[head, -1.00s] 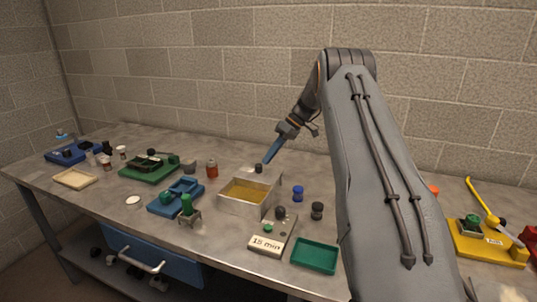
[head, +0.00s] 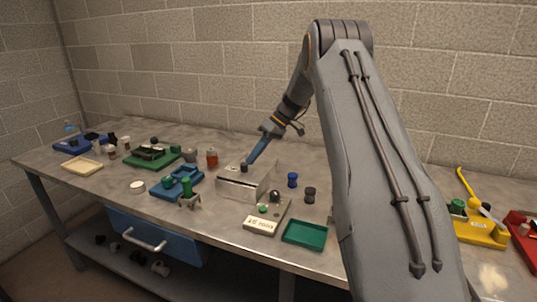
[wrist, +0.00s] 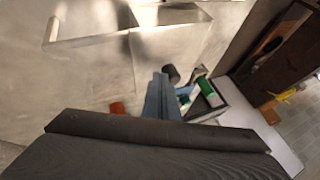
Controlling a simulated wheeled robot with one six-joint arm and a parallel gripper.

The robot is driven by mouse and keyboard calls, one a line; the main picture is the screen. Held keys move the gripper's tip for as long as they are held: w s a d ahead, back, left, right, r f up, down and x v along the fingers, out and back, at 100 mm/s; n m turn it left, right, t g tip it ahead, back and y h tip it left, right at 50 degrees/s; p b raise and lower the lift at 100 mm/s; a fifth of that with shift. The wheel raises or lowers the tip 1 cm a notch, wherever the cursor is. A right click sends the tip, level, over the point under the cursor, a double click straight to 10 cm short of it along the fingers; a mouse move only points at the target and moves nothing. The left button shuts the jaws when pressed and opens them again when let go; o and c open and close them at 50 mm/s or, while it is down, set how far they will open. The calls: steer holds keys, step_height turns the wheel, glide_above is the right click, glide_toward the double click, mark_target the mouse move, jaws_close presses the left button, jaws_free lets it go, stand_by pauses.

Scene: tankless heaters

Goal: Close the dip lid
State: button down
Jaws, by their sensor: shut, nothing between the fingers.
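The metal dip box (head: 236,191) stands mid-bench. Its grey lid (head: 254,178) now lies across the top and covers the yellow contents; I cannot tell whether it is fully seated. A dark knob (head: 243,167) shows on the lid by my fingertips. My gripper (head: 248,161) has blue fingers, is shut and empty, and points down at the lid's knob area. In the wrist view the blue fingers (wrist: 161,84) are together beside the dark knob (wrist: 171,73); whether they touch it is unclear.
A timer block (head: 262,226), a green tray (head: 304,233) and blue (head: 292,180) and black (head: 310,194) knobs sit in front and right. A blue fixture (head: 177,184) with a green handle and a red jar (head: 212,157) are left. A block wall stands behind.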

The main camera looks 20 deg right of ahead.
steer(key=shift+s+a+f, duration=0.1)
steer(key=shift+s+a, duration=0.65)
steer(key=shift+f, duration=0.1)
